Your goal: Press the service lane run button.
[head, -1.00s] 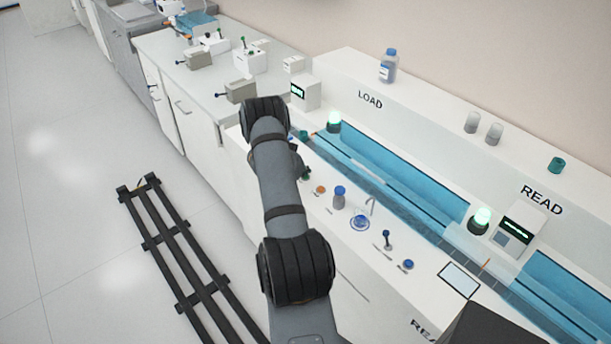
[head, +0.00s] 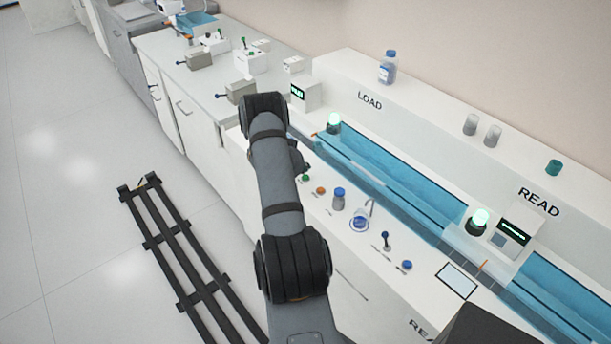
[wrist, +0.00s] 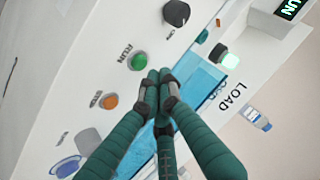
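The green button (wrist: 137,61) labelled RUN sits on the white console front in the wrist view. It also shows in the head view (head: 305,178), just right of my arm. My gripper (wrist: 159,77) has teal fingers with dark tips drawn together, with nothing visible between them. In the wrist view the fingertips appear just right of and below the green button; the gap in depth cannot be told. In the head view my arm hides the gripper. An orange button (wrist: 108,101) with its own label lies on the other side of the green one.
A black knob (wrist: 176,12) stands near the green button. A blue track (head: 400,185) runs along the console behind the controls. A lit green lamp (head: 333,122) and a small display (head: 298,92) stand near LOAD.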

